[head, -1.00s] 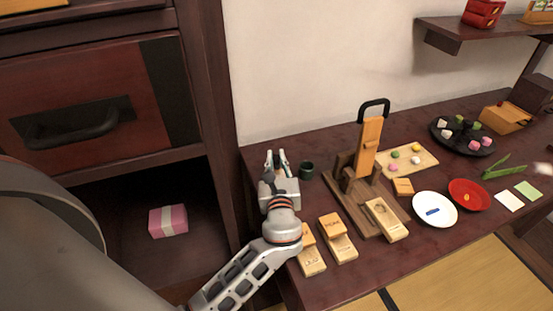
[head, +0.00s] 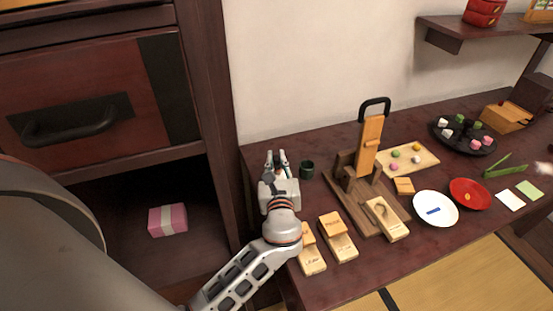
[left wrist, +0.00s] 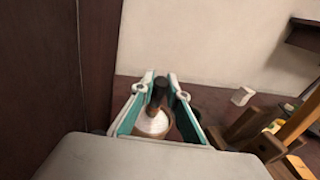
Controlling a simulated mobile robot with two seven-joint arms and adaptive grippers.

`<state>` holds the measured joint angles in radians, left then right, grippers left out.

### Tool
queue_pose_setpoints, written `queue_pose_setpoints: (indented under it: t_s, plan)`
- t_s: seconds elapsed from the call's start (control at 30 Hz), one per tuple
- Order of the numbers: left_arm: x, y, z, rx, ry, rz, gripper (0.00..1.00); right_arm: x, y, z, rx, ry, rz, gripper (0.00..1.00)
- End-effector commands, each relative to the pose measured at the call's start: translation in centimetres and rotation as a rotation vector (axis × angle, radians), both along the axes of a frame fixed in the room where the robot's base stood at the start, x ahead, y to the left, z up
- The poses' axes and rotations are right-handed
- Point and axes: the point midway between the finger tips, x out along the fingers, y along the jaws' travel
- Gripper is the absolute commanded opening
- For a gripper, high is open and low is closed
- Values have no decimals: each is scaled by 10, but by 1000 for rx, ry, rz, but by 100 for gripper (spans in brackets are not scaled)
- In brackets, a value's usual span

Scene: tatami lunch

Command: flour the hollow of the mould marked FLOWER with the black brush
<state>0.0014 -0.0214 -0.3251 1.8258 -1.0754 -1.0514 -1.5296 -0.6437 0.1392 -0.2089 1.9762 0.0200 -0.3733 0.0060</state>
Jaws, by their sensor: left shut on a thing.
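My left gripper (head: 276,155) is at the back left of the dark table. In the left wrist view its teal-lined fingers (left wrist: 160,88) are closed around the dark handle of the black brush (left wrist: 159,90). The brush stands upright over a brown pot with white flour (left wrist: 153,124); its bristles are hidden. Two wooden moulds lie at the table's front left edge, one at left (head: 312,262) and one beside it (head: 343,248). A third mould (head: 388,227) lies on the press base, its hollow showing. Their markings are too small to read surely. My right gripper is not in view.
A dark green cup (head: 307,169) stands just right of my left gripper. The wooden press (head: 369,145) with a black handle rises mid-table. A white plate (head: 430,220) and red dish (head: 469,206) lie to the right. A dark cabinet (head: 215,130) borders the left.

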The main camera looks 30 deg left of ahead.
Motion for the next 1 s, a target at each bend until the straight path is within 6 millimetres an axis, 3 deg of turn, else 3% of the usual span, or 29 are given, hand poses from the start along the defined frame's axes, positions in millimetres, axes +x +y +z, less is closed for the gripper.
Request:
queue_pose_setpoints:
  t_s: [1.0]
  plan:
    - [0, 0, -7, 0, 1, 0, 0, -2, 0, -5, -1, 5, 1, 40]
